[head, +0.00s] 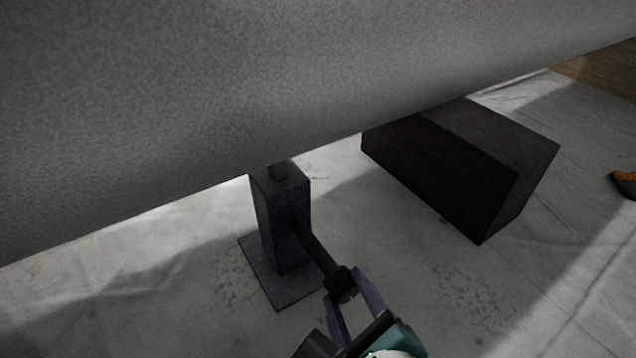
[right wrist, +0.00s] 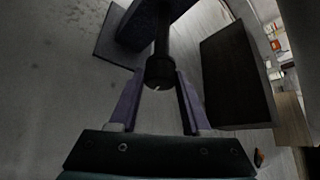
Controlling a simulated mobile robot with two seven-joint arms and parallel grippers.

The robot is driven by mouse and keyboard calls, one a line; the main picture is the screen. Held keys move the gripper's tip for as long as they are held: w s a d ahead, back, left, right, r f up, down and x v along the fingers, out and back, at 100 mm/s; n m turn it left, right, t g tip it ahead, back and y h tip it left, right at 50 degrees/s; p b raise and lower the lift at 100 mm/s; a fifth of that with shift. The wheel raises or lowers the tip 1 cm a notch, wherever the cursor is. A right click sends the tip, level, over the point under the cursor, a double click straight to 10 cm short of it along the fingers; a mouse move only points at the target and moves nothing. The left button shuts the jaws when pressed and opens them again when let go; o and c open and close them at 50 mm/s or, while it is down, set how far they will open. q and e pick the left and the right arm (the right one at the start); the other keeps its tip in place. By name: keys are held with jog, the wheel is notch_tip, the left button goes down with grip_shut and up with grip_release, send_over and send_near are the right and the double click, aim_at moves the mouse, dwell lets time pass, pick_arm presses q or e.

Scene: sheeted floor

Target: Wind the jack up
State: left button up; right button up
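The jack (head: 283,220) is a dark square post standing upright on a flat base plate (head: 285,291). A dark crank shaft (head: 316,250) sticks out of the post toward me and ends in a thick round knob (head: 341,283). My right gripper (head: 350,292) has one finger on each side of this knob, and both appear to touch it. The right wrist view shows the knob (right wrist: 159,72) between the fingertips. My left gripper is not in view.
The grey body spans the top of the head view, low over the jack. A large dark block (head: 450,165) lies on the floor to the right of the jack. A small orange and black thing (head: 625,184) is at the right edge. The sheeted floor (head: 130,290) is clear on the left.

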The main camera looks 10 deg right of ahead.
grip_shut()
jog(key=shift+d+r+m+g+y+p, duration=0.2)
jog(key=shift+r+m+g+y+p, duration=0.35)
jog(key=shift+p, duration=0.7)
jog(key=shift+w+f+m+y, duration=0.1)
jog(key=shift+f+m+y, duration=0.25)
jog(key=shift+f+m, duration=0.15)
jog(key=o, duration=0.5)
grip_release()
jog(key=shift+o, duration=0.2)
jog(key=shift+r, duration=0.1)
